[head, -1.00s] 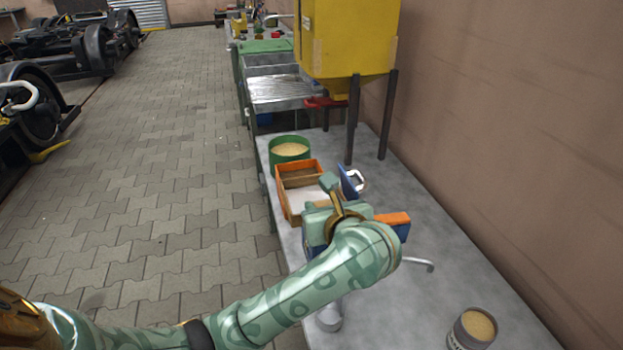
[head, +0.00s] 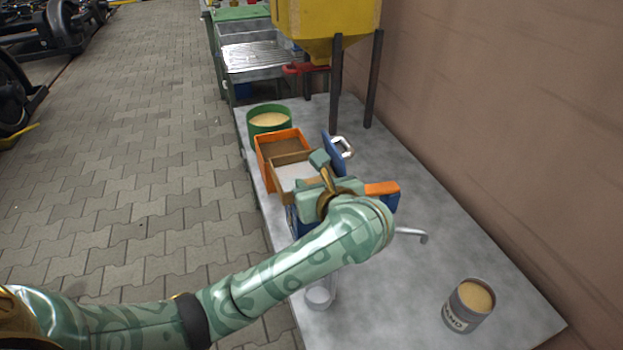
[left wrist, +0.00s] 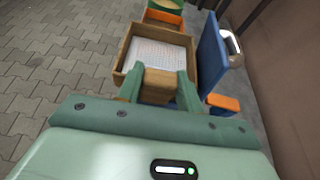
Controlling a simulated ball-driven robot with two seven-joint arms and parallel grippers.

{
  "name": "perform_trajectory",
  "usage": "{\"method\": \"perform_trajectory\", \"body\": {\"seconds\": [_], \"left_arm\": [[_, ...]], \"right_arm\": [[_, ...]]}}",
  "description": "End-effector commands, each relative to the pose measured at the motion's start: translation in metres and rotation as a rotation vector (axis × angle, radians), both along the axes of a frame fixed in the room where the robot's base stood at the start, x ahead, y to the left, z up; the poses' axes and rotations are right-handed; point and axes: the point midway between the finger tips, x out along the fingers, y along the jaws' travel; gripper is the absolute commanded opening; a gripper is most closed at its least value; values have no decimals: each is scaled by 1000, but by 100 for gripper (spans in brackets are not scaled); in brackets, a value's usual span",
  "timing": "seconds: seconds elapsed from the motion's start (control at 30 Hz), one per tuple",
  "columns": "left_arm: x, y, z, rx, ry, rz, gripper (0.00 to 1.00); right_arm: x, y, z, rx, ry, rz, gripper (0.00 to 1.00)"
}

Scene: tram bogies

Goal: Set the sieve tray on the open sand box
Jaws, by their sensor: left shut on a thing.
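The sieve tray (head: 275,172), a wooden frame with a pale mesh, is in my left gripper (head: 325,180). In the left wrist view the fingers (left wrist: 160,88) are shut on a wooden block at the tray's near side (left wrist: 190,48). In the head view the tray overlaps the near part of an orange box (head: 264,150). A blue box (head: 293,222), which may be the sand box, is mostly hidden behind my gripper and arm. A blue upright panel with a metal handle, perhaps its raised lid (head: 331,152), stands to the right of the tray. My right gripper is out of view.
A green tub of sand (head: 269,121) stands beyond the orange box. A yellow hopper (head: 328,20) on dark legs stands by the wall. A grey sand can (head: 470,305) and a metal lever (head: 410,234) are at the right. The bench's right side is mostly clear.

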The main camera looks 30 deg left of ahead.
Motion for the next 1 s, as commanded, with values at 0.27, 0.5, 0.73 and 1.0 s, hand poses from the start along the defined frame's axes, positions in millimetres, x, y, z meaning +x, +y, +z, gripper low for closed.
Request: {"method": "perform_trajectory", "body": {"seconds": [0.27,0.5,0.73,1.0], "left_arm": [[5,-4,-13,2,0,1,11],[5,-4,-12,1,-1,0,11],[5,-4,-14,1,0,1,11],[5,-4,-20,0,0,0,11]], "right_arm": [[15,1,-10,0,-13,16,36],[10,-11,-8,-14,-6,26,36],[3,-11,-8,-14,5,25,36],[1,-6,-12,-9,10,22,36]]}}
